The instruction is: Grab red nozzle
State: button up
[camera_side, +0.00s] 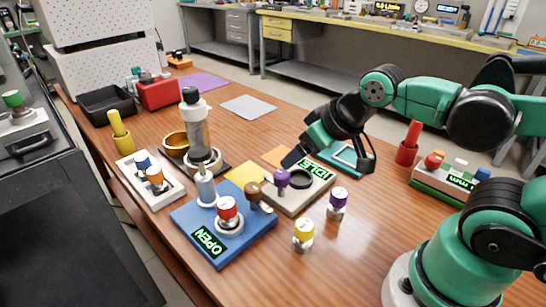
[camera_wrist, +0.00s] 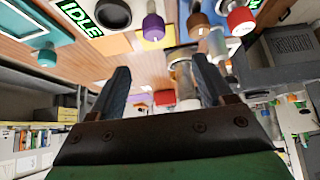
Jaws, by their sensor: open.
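A red-capped nozzle (camera_side: 227,208) with a metal collar stands upright on the blue base plate (camera_side: 258,228) with the green OPEN sign. In the wrist view the red nozzle (camera_wrist: 240,21) is at the top right edge, partly cut off. My gripper (camera_side: 332,165) is open and empty above the table, to the right of and behind the red nozzle, near the grey IDLE unit (camera_side: 308,198). In the wrist view my gripper's fingers (camera_wrist: 161,72) are spread apart, with nothing held between them.
A purple nozzle (camera_side: 337,201) and a yellow nozzle (camera_side: 303,234) stand on the wooden table.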

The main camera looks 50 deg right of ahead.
jog(key=shift+c, duration=1)
